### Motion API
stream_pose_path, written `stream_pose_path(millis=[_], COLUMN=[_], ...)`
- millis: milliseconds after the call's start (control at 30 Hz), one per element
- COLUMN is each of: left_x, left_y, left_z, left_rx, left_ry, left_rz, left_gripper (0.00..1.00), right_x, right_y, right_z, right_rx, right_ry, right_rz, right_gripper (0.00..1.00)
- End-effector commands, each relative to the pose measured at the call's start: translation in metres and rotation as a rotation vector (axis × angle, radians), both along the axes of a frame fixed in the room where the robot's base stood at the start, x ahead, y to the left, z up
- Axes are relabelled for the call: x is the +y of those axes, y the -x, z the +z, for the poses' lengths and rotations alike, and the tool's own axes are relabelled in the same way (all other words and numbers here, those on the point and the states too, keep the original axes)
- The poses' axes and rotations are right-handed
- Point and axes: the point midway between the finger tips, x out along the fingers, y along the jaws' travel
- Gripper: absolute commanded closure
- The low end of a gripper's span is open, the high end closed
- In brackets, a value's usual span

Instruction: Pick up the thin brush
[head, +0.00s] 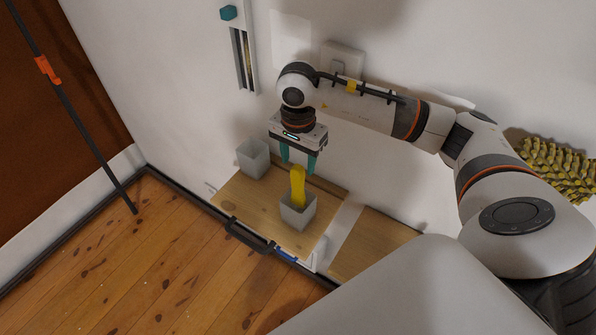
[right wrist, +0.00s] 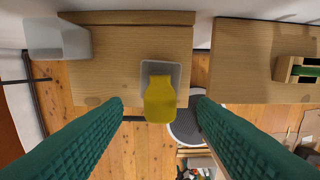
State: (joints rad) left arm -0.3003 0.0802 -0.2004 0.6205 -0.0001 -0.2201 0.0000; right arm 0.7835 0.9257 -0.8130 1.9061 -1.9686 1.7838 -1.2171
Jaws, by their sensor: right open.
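A yellow thing (head: 298,183), probably the thin brush, stands upright in a small grey cup (head: 298,214) on a wooden board. In the right wrist view the yellow thing (right wrist: 160,100) shows from above, with the grey cup (right wrist: 164,68) around its lower part. My right gripper (head: 298,166) is open just above and behind the yellow top. In the right wrist view its teal fingers (right wrist: 158,103) lie to either side of the yellow thing, apart from it. The lower end inside the cup is hidden. My left gripper is not in view.
A second grey cup (head: 253,158) stands at the back left of the wooden board (head: 245,208). Another wooden board (head: 370,243) lies to the right, across a gap. The white wall is close behind. A dark handle (head: 248,237) is at the front edge.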

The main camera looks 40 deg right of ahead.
Motion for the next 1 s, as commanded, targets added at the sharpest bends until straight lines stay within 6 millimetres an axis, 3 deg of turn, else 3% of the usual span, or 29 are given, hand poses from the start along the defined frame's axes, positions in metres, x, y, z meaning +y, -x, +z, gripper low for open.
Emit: stream_pose_path(millis=[433, 733, 1000], left_x=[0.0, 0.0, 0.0], left_y=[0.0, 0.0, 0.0], left_z=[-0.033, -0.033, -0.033], left_rx=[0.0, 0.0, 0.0], left_ry=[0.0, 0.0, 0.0], left_rz=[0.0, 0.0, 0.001], left_gripper=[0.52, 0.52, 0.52], right_x=[0.0, 0.0, 0.0], right_y=[0.001, 0.0, 0.0], right_z=[-0.067, -0.07, -0.07], right_rx=[0.002, -0.001, -0.001], right_ry=[-0.001, -0.002, -0.001], right_rz=[-0.001, 0.0, 0.0], right_gripper=[0.47, 0.47, 0.91])
